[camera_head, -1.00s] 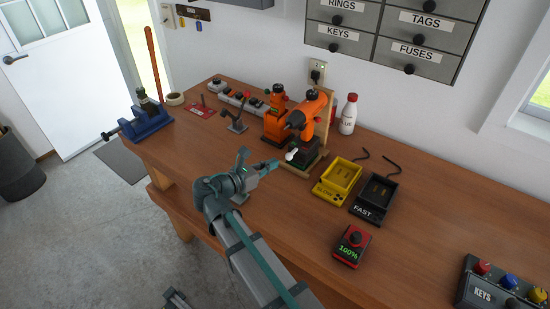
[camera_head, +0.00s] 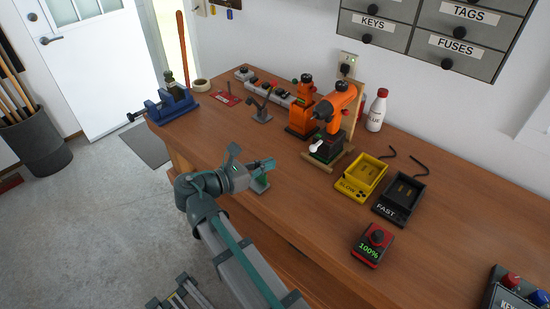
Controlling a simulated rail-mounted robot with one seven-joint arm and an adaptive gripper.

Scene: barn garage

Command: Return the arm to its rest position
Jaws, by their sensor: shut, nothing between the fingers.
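My gripper (camera_head: 264,166) is at the end of my grey and teal arm, over the front part of the wooden workbench (camera_head: 300,205). Its fingers are small in this view and look closed, with nothing held. It points right, toward an orange drill (camera_head: 338,107) on a wooden stand, and is clear of it. My arm comes up from the bottom of the view and hides part of the bench's front edge.
A yellow SLOW tray (camera_head: 349,190), a black FAST tray (camera_head: 386,210) and a red device reading 100% (camera_head: 372,243) stand on the right. A blue vise (camera_head: 171,104) is at the left end. Open floor (camera_head: 110,225) lies left of the bench.

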